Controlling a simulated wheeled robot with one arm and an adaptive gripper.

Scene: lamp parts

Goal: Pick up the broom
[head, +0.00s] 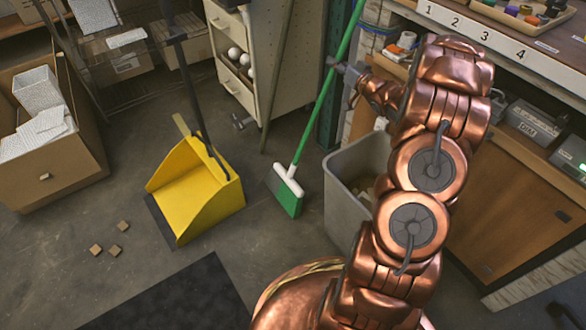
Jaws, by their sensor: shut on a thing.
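The broom has a long green handle (315,115) and a white and green head (286,190) in the head view. It leans at a slant, with its head low near the floor between the yellow dustpan and the grey bin. I cannot tell whether the bristles touch the floor. My gripper (337,68) is shut on the upper part of the green handle. The fingertips are small and partly hidden at the handle. The top end of the broom runs out of the picture.
A yellow dustpan (190,190) stands left of the broom head. A grey bin (340,200) stands close on its right. A cream cabinet (270,60) is behind. Small brown blocks (110,250) lie on the floor near a dark mat (175,300). A workbench (500,60) is at right.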

